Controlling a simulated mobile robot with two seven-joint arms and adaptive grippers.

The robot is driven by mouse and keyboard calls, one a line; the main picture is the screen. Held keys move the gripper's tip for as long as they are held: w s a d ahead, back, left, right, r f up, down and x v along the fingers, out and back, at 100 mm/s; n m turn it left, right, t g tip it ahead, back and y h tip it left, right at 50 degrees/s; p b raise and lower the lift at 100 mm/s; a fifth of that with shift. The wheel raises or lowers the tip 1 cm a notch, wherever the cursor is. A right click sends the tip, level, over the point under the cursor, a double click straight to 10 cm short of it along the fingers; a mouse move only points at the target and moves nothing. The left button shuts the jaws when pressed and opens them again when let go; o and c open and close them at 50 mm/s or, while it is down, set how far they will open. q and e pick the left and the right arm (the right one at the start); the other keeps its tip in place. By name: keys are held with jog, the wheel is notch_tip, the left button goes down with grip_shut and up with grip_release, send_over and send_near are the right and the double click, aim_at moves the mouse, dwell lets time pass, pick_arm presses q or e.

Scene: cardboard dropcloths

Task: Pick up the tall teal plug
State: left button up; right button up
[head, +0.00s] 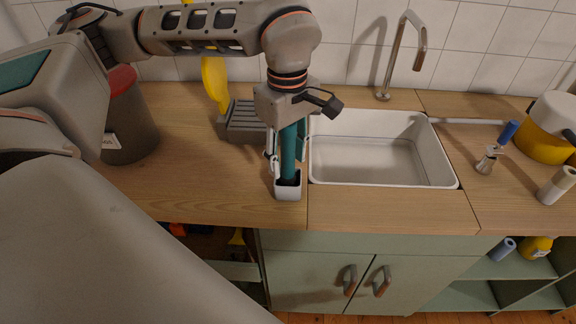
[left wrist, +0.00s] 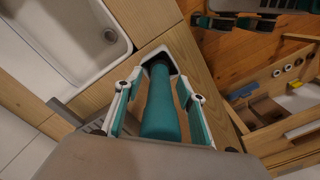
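The tall teal plug (head: 288,152) is a teal cylinder standing upright, its lower end in a small white square holder (head: 288,190) at the counter's front edge. My left gripper (head: 287,157) points straight down around the plug. In the left wrist view, the plug (left wrist: 160,108) lies between the two teal-padded fingers (left wrist: 158,100), with gaps showing at its sides, so the gripper looks open. The holder (left wrist: 158,58) shows beyond the fingertips. The gripper and wrist hide part of the plug.
A white sink (head: 380,176) lies just right of the holder, with a tap (head: 391,60) behind. A grey rack (head: 243,122) stands behind left, and a dark canister (head: 128,125) further left. The wooden counter (head: 215,180) left of the holder is clear.

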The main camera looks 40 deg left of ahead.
pick_arm(q)
jog(key=shift+c, duration=0.5)
grip_shut()
jog(key=shift+r, duration=0.1)
